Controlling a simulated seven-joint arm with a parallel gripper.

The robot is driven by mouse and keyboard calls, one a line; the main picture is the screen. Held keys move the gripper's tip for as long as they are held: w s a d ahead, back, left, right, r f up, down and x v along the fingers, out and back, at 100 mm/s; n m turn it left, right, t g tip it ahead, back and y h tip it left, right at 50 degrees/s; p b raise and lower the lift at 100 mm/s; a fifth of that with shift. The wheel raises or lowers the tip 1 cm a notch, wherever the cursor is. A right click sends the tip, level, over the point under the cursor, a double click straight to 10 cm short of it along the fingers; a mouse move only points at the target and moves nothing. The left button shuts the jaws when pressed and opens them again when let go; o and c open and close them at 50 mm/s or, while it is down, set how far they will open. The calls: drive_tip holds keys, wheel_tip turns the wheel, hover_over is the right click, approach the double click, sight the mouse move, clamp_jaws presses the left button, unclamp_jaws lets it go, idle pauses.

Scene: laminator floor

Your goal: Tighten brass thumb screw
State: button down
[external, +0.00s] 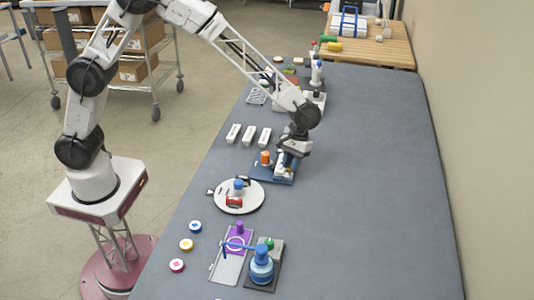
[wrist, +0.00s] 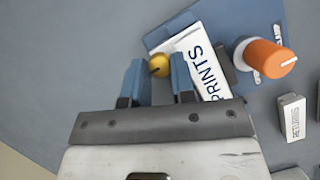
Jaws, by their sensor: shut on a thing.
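The brass thumb screw (wrist: 159,65) is a small round golden knob with a dark mark on its face. It sits between the two blue fingertips of my gripper (wrist: 158,76), which is shut on it. The block stands on a blue base (wrist: 160,38). In the external view my gripper (external: 288,158) is low over the same blue base (external: 264,175), and the screw cannot be made out there.
An orange knob (wrist: 268,58) stands on the base right of the block. Small white labelled blocks (wrist: 292,117) lie nearby. A round white turntable (external: 225,203) stands in front of the base. The grey table (external: 375,190) is clear to the right.

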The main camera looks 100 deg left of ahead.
drive_tip(key=shift+m, duration=0.4)
drive_tip(key=m+g+y, duration=0.1)
drive_tip(key=m, duration=0.2)
drive_tip(key=shift+w+d+m, duration=0.1)
drive_tip(key=shift+m, duration=0.2)
drive_tip(key=m+g+y, duration=0.1)
drive_tip(key=m, duration=0.3)
drive_tip(key=shift+w+d, duration=0.1)
drive_tip(key=shift+d, duration=0.05)
drive_tip(key=m+y, duration=0.1)
drive_tip(key=m, duration=0.1)
drive_tip(key=m+y, duration=0.1)
drive_tip(key=m, duration=0.2)
drive_tip(key=shift+d+g, duration=0.1)
drive_tip(key=shift+g, duration=0.2)
drive_tip(key=m+y, duration=0.1)
drive_tip(key=m, duration=0.3)
drive_tip(key=shift+d+y, duration=0.1)
drive_tip(key=shift+y, duration=0.3)
drive_tip(key=shift+m, duration=0.3)
drive_tip(key=c, duration=0.9)
unclamp_jaws()
drive_tip(key=shift+c, duration=0.2)
drive_tip(key=shift+r, duration=0.1)
